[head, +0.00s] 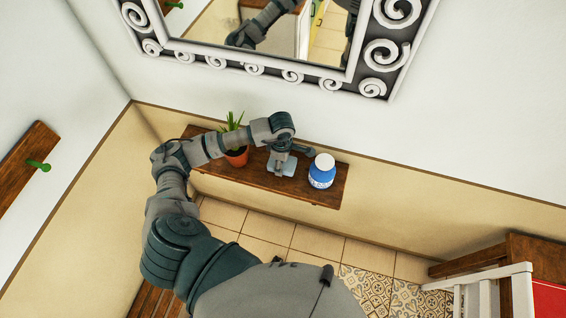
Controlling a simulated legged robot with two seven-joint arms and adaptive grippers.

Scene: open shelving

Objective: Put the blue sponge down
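My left arm reaches in from the left, over a brown wooden shelf (328,192) on the wall. My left gripper (283,160) points down at the shelf, between a potted plant and a blue bottle. A small pale blue block, which looks like the sponge (288,170), is at the fingers, low over or on the shelf. The fingers partly cover it, and I cannot tell whether they grip it or whether it rests on the wood. My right gripper is not in view.
A blue bottle with a white cap (321,172) stands close to the right of the gripper. A plant in a terracotta pot (237,157) stands to the left, partly behind my arm. A framed mirror (255,50) hangs above. A white rack (490,290) is at lower right.

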